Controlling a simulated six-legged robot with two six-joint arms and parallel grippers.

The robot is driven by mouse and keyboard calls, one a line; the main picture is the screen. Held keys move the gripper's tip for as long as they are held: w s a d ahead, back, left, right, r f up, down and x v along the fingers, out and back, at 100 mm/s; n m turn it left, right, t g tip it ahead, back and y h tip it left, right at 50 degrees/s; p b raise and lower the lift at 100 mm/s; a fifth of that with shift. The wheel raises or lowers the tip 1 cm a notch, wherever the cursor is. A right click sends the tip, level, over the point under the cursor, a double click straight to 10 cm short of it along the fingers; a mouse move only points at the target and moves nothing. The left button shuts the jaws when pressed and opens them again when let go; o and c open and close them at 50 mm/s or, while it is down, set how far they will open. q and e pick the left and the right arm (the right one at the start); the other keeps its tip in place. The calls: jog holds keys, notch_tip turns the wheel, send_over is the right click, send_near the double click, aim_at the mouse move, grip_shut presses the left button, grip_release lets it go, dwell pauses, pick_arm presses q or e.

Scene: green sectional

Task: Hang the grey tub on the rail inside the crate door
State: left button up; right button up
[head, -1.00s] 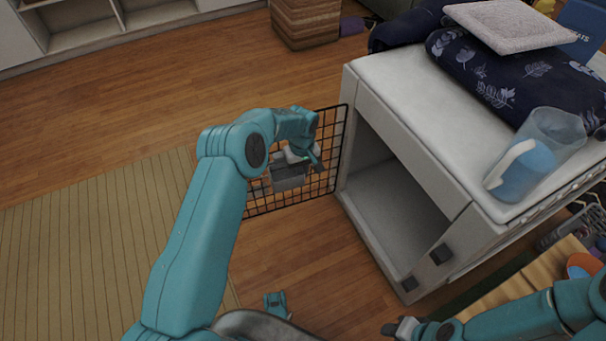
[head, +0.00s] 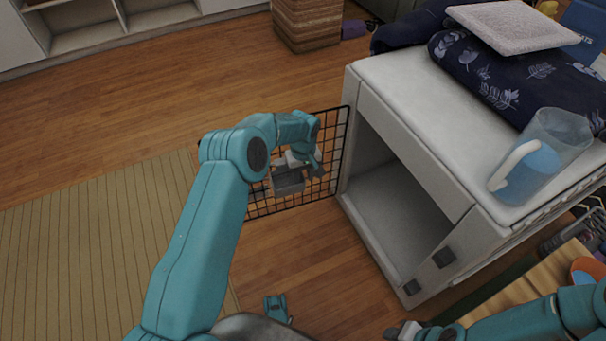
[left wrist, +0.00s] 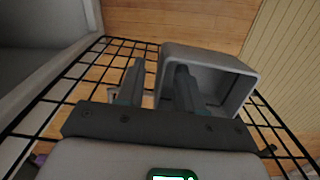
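The grey tub (head: 288,183) is at the inner face of the open black wire crate door (head: 338,150). In the left wrist view the tub (left wrist: 238,85) is open-topped and tilted in the picture, close against the door's wires (left wrist: 75,75). My left gripper (head: 308,162) is at the tub. In the left wrist view its two fingers (left wrist: 158,88) stand apart, one over the tub's opening and one outside its near side wall, with a gap between them. I cannot clearly make out the rail or whether the tub bears on it. My right gripper (head: 402,331) shows only partly at the bottom.
The white crate (head: 400,200) stands right of the door, its inside empty where visible. A clear pitcher (head: 548,160), dark patterned fabric (head: 490,75) and a light cushion (head: 510,25) sit on top. A striped mat (head: 90,240) lies left.

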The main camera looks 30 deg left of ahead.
pick_arm(q)
notch_tip(320, 180, up, 16)
jog(key=p, duration=0.5)
jog(key=shift+r, duration=0.15)
jog(key=s+d+f+m+h, duration=0.3)
jog(key=s+d+f+m, duration=0.1)
jog(key=s+d+f, duration=0.7)
jog(key=s+d+f+m+h, duration=0.1)
jog(key=s+d+f+m, duration=0.1)
jog(key=s, duration=0.9)
jog(key=s+d+f+m, duration=0.1)
jog(key=s+d+f, duration=0.1)
jog(key=s, duration=0.8)
notch_tip(320, 180, up, 26)
jog(key=p, duration=2.6)
jog(key=shift+w+r, duration=0.15)
jog(key=shift+w, duration=0.05)
jog(key=shift+d, duration=0.1)
